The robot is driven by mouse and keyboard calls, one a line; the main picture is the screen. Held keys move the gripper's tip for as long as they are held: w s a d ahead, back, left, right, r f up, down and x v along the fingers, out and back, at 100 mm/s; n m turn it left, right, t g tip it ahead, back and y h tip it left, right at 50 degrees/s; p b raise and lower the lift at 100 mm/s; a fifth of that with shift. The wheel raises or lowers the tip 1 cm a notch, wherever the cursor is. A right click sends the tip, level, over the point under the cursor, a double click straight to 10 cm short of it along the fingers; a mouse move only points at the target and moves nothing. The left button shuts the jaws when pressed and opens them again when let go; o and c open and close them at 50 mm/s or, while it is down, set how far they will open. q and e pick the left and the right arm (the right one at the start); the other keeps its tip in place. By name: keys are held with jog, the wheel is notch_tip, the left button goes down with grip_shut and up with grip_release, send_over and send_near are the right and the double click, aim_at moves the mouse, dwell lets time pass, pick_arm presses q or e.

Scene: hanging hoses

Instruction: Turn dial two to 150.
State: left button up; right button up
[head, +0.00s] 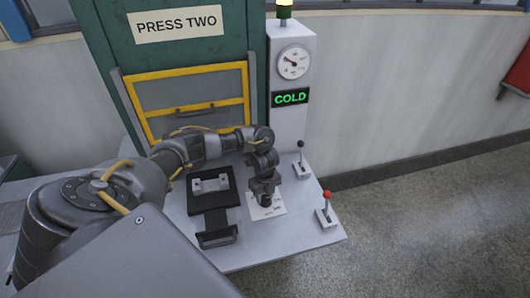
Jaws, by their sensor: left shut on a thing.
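The left gripper (266,199) points down over a white dial plate (277,208) on the grey bench top of the press. It is shut on the dial, which the fingers mostly hide. The dial's pointer and most of the scale marks cannot be read. A sign (177,25) on the green press reads PRESS TWO. The right gripper is not in view.
A white post carries a round gauge (293,63) and a green COLD display (290,98). A black-knobbed lever (301,160) and a red-knobbed lever (326,208) stand right of the dial. A metal block (210,185) sits in a black tray (197,204) to its left.

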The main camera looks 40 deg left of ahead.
aim_at(265, 197)
pick_arm(q)
jog(key=o, duration=1)
jog(key=shift+r, duration=0.35)
notch_tip(265, 197, up, 10)
jog(key=shift+p, duration=0.35)
